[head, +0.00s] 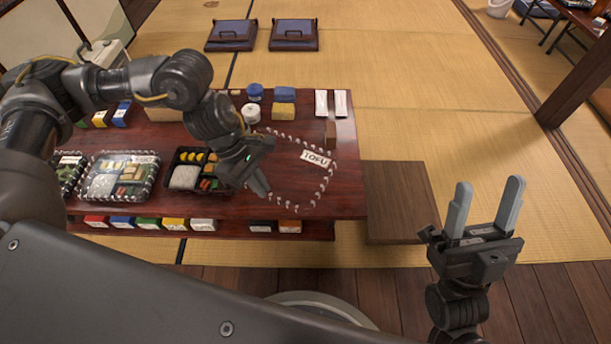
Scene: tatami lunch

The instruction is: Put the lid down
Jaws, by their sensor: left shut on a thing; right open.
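The clear lid (318,185) has a pale rim and a white label reading TOFU (317,159). It shows over the right part of the low dark-red table (350,205). My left gripper (262,190) is shut on the lid at its left side. I cannot tell whether the lid touches the table. An open black lunch box (180,160) with food sits just left of that gripper, which partly hides it. My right gripper (484,208) is open and empty, fingers up, right of the table.
Two lidded lunch boxes (120,180) (68,172) stand further left. Behind the lid are a blue jar (254,92), a white jar (251,113), blue and yellow blocks (284,94) (283,111), white packets (321,103) and a small brown block (331,132). Colored boxes (174,224) line the lower shelf.

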